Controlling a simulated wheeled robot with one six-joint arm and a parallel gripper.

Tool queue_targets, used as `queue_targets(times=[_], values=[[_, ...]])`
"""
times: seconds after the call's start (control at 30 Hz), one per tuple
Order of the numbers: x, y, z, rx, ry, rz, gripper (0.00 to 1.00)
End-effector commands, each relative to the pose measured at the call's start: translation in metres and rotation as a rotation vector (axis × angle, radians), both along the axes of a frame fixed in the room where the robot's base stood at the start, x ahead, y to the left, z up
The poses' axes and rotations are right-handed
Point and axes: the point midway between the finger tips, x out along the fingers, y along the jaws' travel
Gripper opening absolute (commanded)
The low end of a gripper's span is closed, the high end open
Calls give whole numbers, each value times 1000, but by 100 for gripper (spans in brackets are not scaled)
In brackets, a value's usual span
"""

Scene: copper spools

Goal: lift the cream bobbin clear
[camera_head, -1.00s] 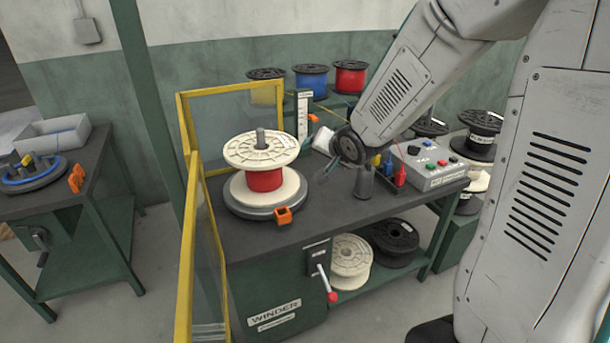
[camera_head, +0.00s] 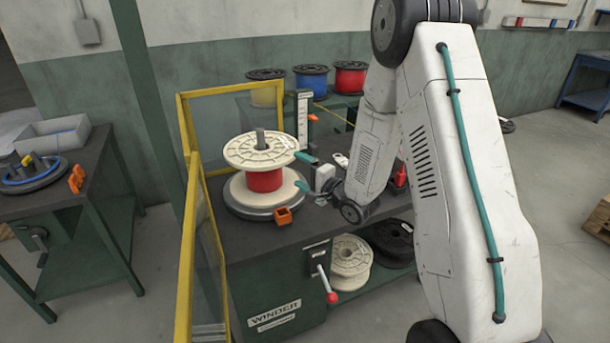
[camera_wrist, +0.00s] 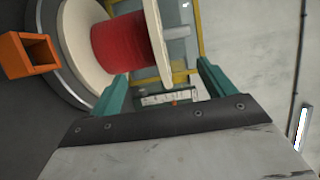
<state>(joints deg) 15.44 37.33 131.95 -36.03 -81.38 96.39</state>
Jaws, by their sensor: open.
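The cream bobbin (camera_head: 262,150), wound with red wire (camera_head: 265,180), stands upright on the grey round plate of the winder bench, with a grey spindle (camera_head: 261,138) through its centre. In the wrist view the bobbin (camera_wrist: 157,40) lies beyond the fingers, its red winding (camera_wrist: 120,42) between the two flanges. My gripper (camera_head: 304,172) is open at the bobbin's right side, with teal fingers pointing at it. The fingers (camera_wrist: 160,85) also show in the wrist view, apart, with nothing held between them. Whether either finger touches a flange I cannot tell.
An orange block (camera_head: 283,215) sits at the plate's front edge. A yellow guard frame (camera_head: 187,240) stands close on the left. A white upright scale (camera_head: 303,118) stands behind. Blue (camera_head: 311,81) and red (camera_head: 350,77) spools stand at the back.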

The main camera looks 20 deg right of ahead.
Motion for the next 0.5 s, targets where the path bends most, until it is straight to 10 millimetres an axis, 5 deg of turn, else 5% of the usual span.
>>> queue_targets(times=[0.5], values=[[66, 24, 0, -2, -1, 0, 82]])
